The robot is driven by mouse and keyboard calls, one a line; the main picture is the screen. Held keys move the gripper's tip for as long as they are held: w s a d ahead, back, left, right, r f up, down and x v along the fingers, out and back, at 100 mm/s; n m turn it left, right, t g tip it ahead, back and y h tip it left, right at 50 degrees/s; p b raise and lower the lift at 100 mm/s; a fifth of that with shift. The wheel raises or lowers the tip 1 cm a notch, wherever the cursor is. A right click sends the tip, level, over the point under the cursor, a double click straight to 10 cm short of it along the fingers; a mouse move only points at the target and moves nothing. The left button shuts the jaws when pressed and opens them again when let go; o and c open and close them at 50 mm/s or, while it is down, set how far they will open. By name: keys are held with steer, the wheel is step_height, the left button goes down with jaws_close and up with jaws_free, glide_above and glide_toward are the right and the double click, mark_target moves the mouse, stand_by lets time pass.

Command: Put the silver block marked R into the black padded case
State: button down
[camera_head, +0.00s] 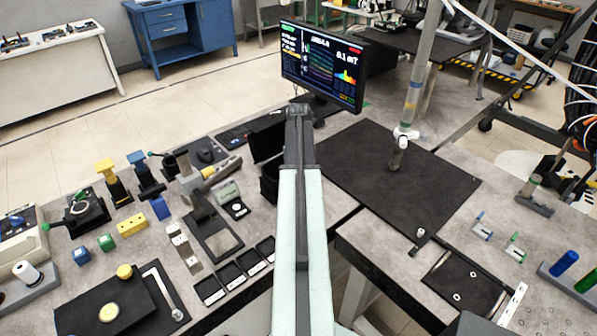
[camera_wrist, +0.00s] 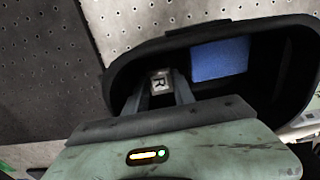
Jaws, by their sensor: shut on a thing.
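The silver block marked R (camera_wrist: 160,79) sits between the two fingers of my gripper (camera_wrist: 160,88) in the wrist view, its letter facing the camera. My gripper is shut on it. The black padded case (camera_wrist: 270,62) is open in the same view, and the block and fingertips appear within its rim, near its left side. I cannot tell whether the block touches the case floor. A blue pad (camera_wrist: 219,59) shows to the right of the block. In the head view the case (camera_head: 269,184) stands left of my arm, which hides part of it. The block and fingertips are hidden there.
A monitor (camera_head: 322,66) stands behind the case. A keyboard (camera_head: 248,131) and mouse (camera_head: 206,156) lie behind and left. Small trays (camera_head: 231,277) line the front edge. A dark mat (camera_head: 385,168) with a post covers the right side.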

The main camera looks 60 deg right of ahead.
steer(key=c, duration=1)
jaws_free()
steer(key=shift+o, duration=0.2)
steer(key=shift+r, duration=0.1)
step_height(320, 180, up, 8)
steer(key=p, duration=0.8)
